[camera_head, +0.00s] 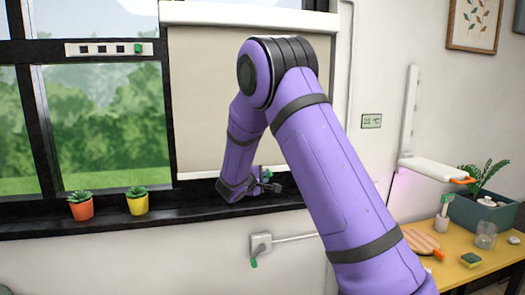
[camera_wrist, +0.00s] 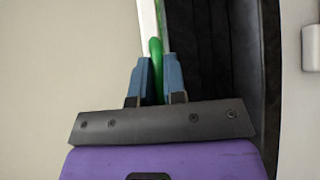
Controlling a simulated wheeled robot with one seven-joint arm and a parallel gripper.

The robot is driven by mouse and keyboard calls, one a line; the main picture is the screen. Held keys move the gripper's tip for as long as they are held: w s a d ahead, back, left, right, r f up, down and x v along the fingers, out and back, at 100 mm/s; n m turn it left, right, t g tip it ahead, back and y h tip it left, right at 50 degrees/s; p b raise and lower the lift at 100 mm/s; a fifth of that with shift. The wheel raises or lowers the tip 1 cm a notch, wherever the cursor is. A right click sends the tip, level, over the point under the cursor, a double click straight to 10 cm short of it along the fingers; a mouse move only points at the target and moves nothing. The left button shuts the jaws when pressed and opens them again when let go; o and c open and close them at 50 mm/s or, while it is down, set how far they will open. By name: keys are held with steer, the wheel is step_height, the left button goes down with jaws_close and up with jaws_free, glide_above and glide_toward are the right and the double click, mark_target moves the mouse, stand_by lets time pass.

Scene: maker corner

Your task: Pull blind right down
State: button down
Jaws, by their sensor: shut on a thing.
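The beige blind (camera_head: 205,100) hangs from a white casing (camera_head: 245,15) over the right window. My gripper (camera_head: 268,184) is at the bar's right part, just above the sill. In the wrist view my gripper (camera_wrist: 158,85) has its two blue fingers shut on a green pull (camera_wrist: 156,58) at the white bar (camera_wrist: 148,18). The blind's fabric (camera_wrist: 60,60) fills the left of that view. My arm hides part of the blind in the head view.
Two potted plants, orange (camera_head: 81,207) and yellow (camera_head: 137,202), stand on the sill to the left. A yellow table (camera_head: 475,250) with several items is at right.

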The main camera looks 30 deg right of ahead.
step_height(320, 180, down, 10)
stand_by(0.3)
steer(key=shift+s+f, duration=0.1)
steer(key=c, duration=1.2)
jaws_free()
steer(key=shift+a, duration=0.1)
steer(key=v, duration=1)
steer(key=shift+s+a, duration=0.15)
steer(key=shift+a, duration=0.1)
